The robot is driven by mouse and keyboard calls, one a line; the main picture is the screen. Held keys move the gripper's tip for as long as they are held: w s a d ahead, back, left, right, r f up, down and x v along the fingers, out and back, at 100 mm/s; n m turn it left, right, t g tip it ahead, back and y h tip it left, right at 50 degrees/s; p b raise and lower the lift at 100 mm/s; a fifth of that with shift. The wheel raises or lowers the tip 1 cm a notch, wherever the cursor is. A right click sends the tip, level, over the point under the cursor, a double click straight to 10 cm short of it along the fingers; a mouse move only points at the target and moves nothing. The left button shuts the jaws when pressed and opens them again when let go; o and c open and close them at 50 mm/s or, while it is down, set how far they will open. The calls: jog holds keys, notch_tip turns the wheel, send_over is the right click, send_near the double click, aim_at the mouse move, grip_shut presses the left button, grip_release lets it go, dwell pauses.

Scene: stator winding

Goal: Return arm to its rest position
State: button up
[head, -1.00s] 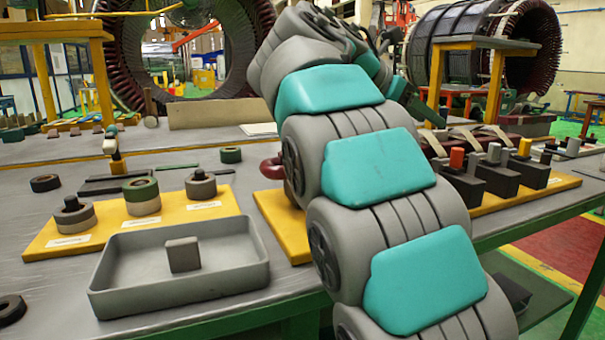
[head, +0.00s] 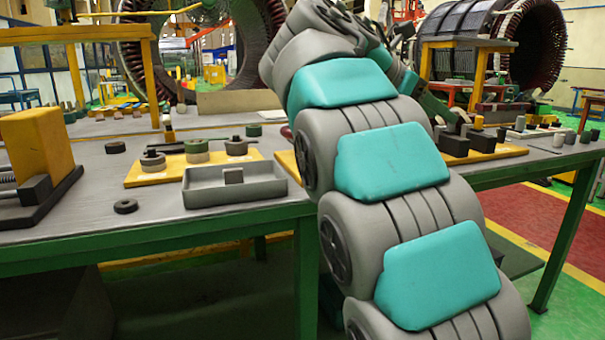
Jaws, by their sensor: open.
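My arm, grey with teal covers (head: 392,160), rises from the bottom right to the top middle of the head view. It bends over at the top, and its far links pass behind the nearer ones. My gripper cannot be made out; the arm's end is hidden behind its own links. No object is seen held. The arm covers part of the workbench (head: 90,225) behind it.
On the bench are a grey tray (head: 200,198) with a small block (head: 233,176), a yellow board (head: 140,180) with ring parts, and a vise with a yellow block (head: 38,145). Another yellow board (head: 508,151) holds dark blocks at right. Red and green floor lies right.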

jog(key=s+d+f+m+g+y, duration=0.1)
jog(key=s+f+m+y, duration=0.2)
jog(key=s+f+m, duration=0.55)
jog(key=s+f+m+g+y, duration=0.15)
jog(key=s+f, duration=0.45)
jog(key=f, duration=0.8)
jog(key=s+a+f+m+g+y, duration=0.2)
jog(key=s+a+f+m, duration=0.3)
jog(key=s+f, duration=0.4)
jog(key=s+a+f+m+g+y, duration=0.1)
jog(key=s+a+f+m+y, duration=0.4)
jog(key=s+f, duration=0.5)
jog(key=s+m, duration=0.1)
jog(key=s, duration=0.3)
jog(key=shift+s+f+m+g, duration=0.15)
jog(key=shift+s+m+g, duration=0.15)
jog(key=shift+m+g, duration=0.1)
